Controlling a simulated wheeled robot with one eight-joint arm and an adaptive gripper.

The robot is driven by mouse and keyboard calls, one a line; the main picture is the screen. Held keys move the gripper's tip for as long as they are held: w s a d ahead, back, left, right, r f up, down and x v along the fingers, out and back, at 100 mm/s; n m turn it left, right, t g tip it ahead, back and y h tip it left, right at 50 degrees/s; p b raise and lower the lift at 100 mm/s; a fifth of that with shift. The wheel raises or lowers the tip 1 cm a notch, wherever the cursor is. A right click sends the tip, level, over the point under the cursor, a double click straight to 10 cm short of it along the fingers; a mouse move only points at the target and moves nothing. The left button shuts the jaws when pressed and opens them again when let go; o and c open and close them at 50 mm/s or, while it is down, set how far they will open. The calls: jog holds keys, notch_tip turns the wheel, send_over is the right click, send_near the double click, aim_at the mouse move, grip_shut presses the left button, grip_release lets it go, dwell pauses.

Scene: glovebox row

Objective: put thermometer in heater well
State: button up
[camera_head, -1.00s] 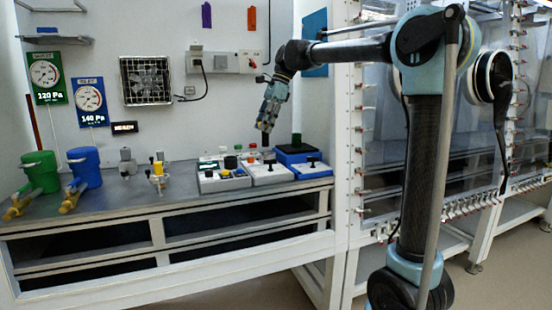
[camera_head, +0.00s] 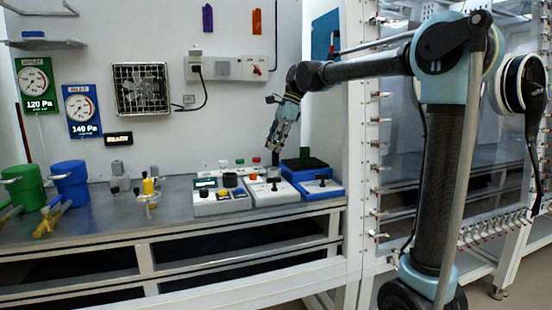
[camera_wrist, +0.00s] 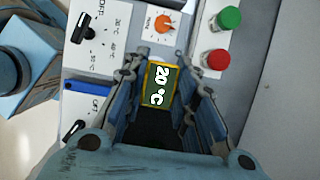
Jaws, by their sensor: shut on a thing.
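My gripper (camera_head: 274,146) hangs tilted downward above the bench, over the back of the white control boxes. In the wrist view, its two fingers (camera_wrist: 158,68) are shut on the thermometer (camera_wrist: 160,86), whose yellow-framed green display reads 20 °C. The thermometer's lower part is hidden in the wrist view. A white box with a black handle (camera_head: 268,192) stands below the gripper. To its right is a blue unit (camera_head: 310,174) with a black top and a green block. In the wrist view, a panel (camera_wrist: 100,35) carries an OFF switch and temperature marks. I cannot make out the well opening.
A white box with knobs (camera_head: 218,203) stands left of the boxes. Red and green buttons (camera_wrist: 229,17) and an orange knob (camera_wrist: 165,25) lie close to the fingers.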

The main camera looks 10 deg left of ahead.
aim_at(275, 154)
jog(key=shift+s+a+f, duration=0.1)
jog(key=shift+f, duration=2)
jog(key=o, duration=1.1)
jog(key=v, duration=1.2)
